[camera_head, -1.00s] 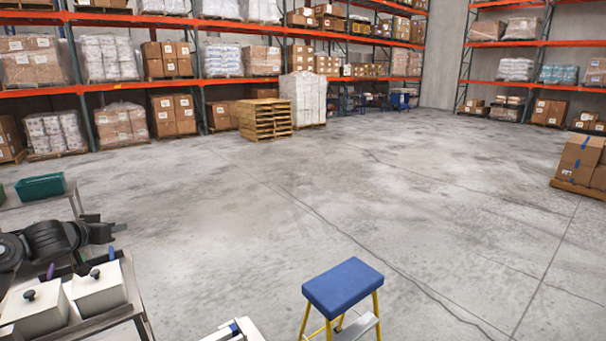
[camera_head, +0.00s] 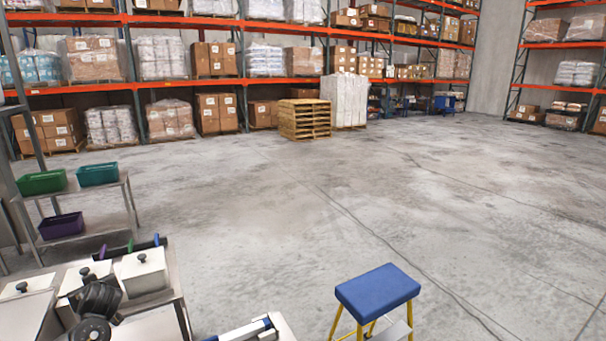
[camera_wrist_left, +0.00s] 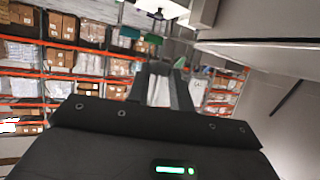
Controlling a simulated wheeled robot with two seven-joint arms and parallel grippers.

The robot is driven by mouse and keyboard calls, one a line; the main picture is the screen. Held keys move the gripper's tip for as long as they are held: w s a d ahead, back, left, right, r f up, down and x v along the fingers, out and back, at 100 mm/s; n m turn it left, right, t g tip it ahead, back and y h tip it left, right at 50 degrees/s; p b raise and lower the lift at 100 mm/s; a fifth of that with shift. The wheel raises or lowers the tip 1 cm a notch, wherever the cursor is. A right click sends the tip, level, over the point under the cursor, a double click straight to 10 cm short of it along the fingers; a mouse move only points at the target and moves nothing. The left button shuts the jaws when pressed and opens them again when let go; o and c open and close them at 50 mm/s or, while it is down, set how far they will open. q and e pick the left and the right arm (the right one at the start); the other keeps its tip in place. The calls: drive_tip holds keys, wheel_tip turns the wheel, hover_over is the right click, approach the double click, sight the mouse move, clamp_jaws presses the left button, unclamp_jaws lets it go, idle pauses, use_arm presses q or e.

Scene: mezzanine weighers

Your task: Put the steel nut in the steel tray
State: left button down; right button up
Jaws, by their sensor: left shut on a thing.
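My left gripper (camera_wrist_left: 160,88) shows in the left wrist view, its two dark fingers pointing away from the camera. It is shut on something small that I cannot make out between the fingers. In the head view only a dark part of my left arm shows at the lower left, over the bench; the fingers cannot be made out there. I cannot pick out the steel nut or the steel tray in either view. My right gripper is not in view.
White lidded containers (camera_head: 145,273) with black knobs stand on a bench at the lower left. A rack behind it holds a green bin (camera_head: 41,183), a teal bin (camera_head: 98,174) and a purple bin (camera_head: 61,225). A blue-topped step stool (camera_head: 377,291) stands at lower right. Open floor lies beyond.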

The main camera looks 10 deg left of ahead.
use_arm(q)
drive_tip(key=w+d+r+m+t+h, duration=0.2)
drive_tip(key=d+r+m, duration=0.15)
drive_tip(key=d, duration=0.85)
drive_tip(key=w+d+r+m+t+h, duration=0.25)
drive_tip(key=d+r, duration=0.25)
drive_tip(key=d, duration=0.6)
drive_tip(key=s+d+r+m+t+h, duration=0.1)
drive_tip(key=s+d+r+m+h, duration=0.15)
drive_tip(key=d, duration=0.45)
drive_tip(key=s+d+r+m+h, duration=0.15)
drive_tip(key=d+r, duration=0.25)
drive_tip(key=d, duration=0.4)
drive_tip(key=s+d+r+m+t+h, duration=0.1)
drive_tip(key=s+d+r+h, duration=0.2)
drive_tip(key=d, duration=0.4)
wheel_tip(320, 180, down, 14)
drive_tip(key=b, duration=1.4)
drive_tip(key=s+d+f+m+g+h, duration=0.1)
drive_tip(key=s+d+f+m+h, duration=0.2)
drive_tip(key=s+d+f, duration=0.2)
drive_tip(key=s+d+f+m+h, duration=0.3)
drive_tip(key=s+d+f, duration=0.3)
drive_tip(key=d+f, duration=0.2)
drive_tip(key=d, duration=0.2)
drive_tip(key=shift+d+g, duration=0.35)
